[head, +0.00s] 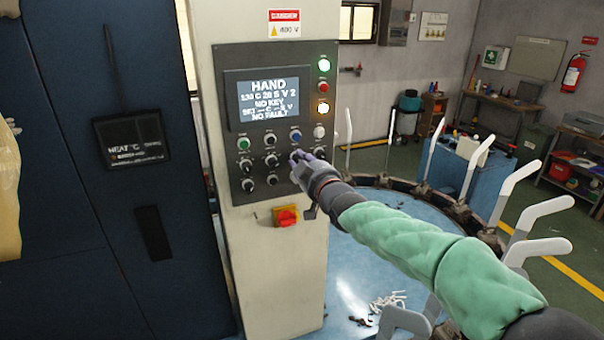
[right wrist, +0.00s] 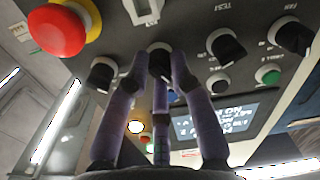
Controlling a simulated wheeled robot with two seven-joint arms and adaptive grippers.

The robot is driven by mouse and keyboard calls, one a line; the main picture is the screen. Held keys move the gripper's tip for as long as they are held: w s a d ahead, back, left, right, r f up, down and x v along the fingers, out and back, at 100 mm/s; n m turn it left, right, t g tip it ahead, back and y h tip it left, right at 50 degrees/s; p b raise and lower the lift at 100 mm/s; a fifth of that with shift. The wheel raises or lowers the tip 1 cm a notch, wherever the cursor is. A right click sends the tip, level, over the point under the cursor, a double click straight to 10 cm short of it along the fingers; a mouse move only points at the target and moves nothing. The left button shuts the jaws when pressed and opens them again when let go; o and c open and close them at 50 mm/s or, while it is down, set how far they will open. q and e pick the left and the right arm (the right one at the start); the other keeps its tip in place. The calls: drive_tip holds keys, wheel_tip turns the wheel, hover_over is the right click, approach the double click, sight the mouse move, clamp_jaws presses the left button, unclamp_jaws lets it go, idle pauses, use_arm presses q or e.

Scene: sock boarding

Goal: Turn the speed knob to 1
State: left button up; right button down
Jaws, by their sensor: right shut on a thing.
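The control panel (head: 262,140) stands on a pale column, with several black rotary knobs below its display (head: 267,97). The display's second line appears to end in "V 2". My right gripper (head: 296,157) reaches in from the right to the knobs' right side. In the right wrist view its purple fingers (right wrist: 160,72) close around a black knob (right wrist: 158,50) with a pale front. The fingers hide much of this knob, and I cannot read its label, so I cannot confirm that it is the speed knob. My left gripper is not in view.
A red emergency button (right wrist: 56,30) on yellow shows in the right wrist view. A red-and-yellow switch (head: 286,215) sits below the panel. Other knobs (right wrist: 226,47) crowd close around my fingers. A ring of white upright forms (head: 475,175) stands to the right of the column.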

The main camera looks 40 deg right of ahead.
drive_tip(key=shift+r+n+b, duration=0.3)
drive_tip(key=shift+n+b, duration=0.1)
drive_tip(key=shift+n, duration=0.5)
drive_tip(key=c, duration=1.4)
unclamp_jaws()
drive_tip(key=shift+c, duration=0.2)
drive_tip(key=o, duration=0.4)
drive_tip(key=shift+c, duration=0.2)
drive_tip(key=shift+a+f, duration=0.1)
drive_tip(key=v, duration=1.2)
